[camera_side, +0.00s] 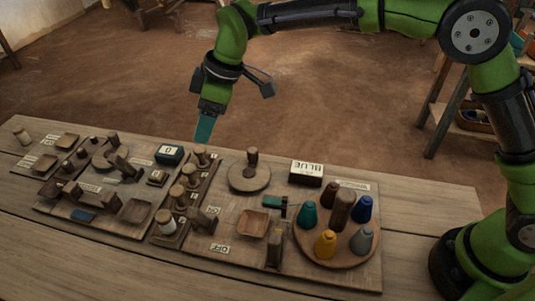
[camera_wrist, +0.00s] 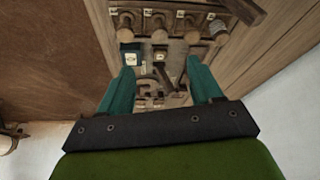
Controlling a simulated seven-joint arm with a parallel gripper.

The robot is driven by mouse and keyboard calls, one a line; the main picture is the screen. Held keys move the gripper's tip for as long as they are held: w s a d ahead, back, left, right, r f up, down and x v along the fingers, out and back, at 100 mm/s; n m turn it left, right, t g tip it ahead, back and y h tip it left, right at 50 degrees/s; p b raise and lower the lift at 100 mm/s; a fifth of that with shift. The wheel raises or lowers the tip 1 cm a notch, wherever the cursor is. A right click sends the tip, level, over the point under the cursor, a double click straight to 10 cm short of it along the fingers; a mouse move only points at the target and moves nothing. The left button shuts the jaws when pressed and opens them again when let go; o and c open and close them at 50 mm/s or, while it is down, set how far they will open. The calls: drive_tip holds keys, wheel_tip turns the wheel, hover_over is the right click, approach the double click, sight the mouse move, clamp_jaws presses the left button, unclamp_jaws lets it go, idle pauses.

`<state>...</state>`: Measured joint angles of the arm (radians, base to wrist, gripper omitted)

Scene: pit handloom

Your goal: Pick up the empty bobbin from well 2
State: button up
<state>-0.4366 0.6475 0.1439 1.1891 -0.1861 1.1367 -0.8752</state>
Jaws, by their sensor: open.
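A rack (camera_side: 208,183) holds a row of wooden bobbins, one behind another, in the middle of the board. Three look bare brown: the far one (camera_side: 201,154), the second (camera_side: 189,174) and the third (camera_side: 178,194). The nearest bobbin (camera_side: 166,220) carries pale thread. The row also shows at the top of the wrist view, with the pale bobbin (camera_wrist: 218,30) at its right end. The well numbers are too small to read, so I cannot tell which is well 2. My gripper (camera_side: 205,130) points down above the far end of the rack, apart from it. Its teal fingers (camera_wrist: 162,82) are open and empty.
A dark box marked 0 (camera_side: 169,154) stands just left of the rack's far end. A round wooden disc with a knob (camera_side: 250,178) and a box marked BLUE (camera_side: 306,173) stand to the right. A round tray (camera_side: 308,250) holds several coloured cones.

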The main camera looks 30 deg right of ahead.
sight(188, 168)
drive_tip(key=x, duration=1.3)
drive_tip(key=shift+w+a, duration=0.2)
drive_tip(key=c, duration=1.1)
